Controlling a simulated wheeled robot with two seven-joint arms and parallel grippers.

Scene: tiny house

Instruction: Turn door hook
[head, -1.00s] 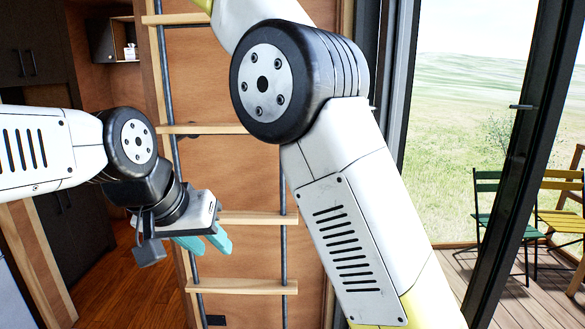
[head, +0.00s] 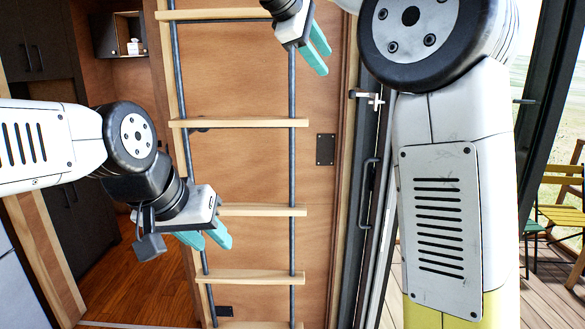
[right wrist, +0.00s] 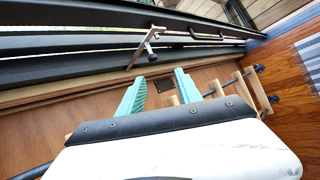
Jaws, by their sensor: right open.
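The door hook (head: 370,97) is a small metal piece on the door frame, just left of my right arm in the head view. In the right wrist view the hook (right wrist: 146,46) is a thin bar with a small handle, lying beyond the fingertips, slightly left of them. My right gripper (head: 324,60) is open and empty, up and to the left of the hook in the head view and apart from it. It also shows in the right wrist view (right wrist: 159,80). My left gripper (head: 208,240) is open and empty in front of the ladder, far from the hook.
A wooden ladder (head: 240,123) with dark rails stands against the wood wall, close to both grippers. A dark door handle (head: 368,190) sits below the hook. A yellow chair (head: 562,215) is outside, beyond the glass.

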